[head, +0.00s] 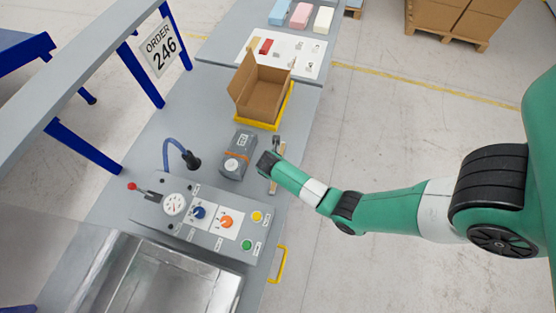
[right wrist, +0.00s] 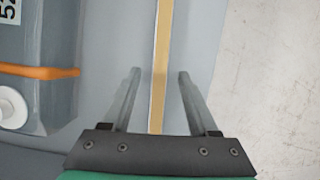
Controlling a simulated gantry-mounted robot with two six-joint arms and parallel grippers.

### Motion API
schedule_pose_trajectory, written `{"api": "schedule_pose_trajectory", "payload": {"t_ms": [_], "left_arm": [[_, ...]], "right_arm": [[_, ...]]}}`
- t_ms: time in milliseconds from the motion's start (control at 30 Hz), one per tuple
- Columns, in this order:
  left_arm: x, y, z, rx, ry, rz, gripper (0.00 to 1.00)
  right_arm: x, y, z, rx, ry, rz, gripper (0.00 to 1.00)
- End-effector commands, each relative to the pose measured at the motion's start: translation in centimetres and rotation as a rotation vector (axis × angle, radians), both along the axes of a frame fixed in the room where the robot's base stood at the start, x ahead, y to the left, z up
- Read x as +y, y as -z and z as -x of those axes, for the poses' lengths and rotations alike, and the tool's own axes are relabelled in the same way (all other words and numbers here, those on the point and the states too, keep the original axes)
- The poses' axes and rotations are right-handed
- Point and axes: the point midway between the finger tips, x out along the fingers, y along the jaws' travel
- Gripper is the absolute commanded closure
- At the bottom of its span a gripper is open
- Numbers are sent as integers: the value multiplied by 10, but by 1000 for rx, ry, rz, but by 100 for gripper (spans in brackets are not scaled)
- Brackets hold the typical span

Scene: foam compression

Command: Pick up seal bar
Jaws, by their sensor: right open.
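A long thin tan bar with a pale edge, which looks like the seal bar (head: 273,185), lies on the grey table near its right edge. In the right wrist view the bar (right wrist: 162,40) runs lengthwise between the two fingers of my right gripper (right wrist: 159,74). The fingers are apart, one on each side of the bar, with gaps to it. My right gripper (head: 268,160) is over the bar in the head view and hides its middle part. I cannot tell the exact height of the fingertips over the table. My left gripper is not in view.
A grey device with an orange band (head: 237,155) stands just left of the bar. A control panel (head: 215,232) with knobs and a gauge is nearer. An open cardboard box (head: 262,92) in a yellow tray stands farther back. Open floor lies right of the table.

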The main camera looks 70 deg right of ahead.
Motion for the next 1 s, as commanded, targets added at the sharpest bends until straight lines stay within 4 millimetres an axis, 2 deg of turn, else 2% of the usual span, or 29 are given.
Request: {"api": "schedule_pose_trajectory", "payload": {"t_ms": [67,267,367,600,633,1000], "left_arm": [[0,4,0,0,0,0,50],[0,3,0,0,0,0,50],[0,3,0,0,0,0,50],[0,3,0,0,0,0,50],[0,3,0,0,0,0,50],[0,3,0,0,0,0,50]], "right_arm": [[-3,8,-1,-1,0,0,40],[-3,8,-1,-1,0,0,40],[-3,8,-1,-1,-1,0,54],[-3,8,0,-1,-1,0,98],[-3,8,0,-1,-1,0,100],[-3,7,-1,-1,0,1,100]]}}
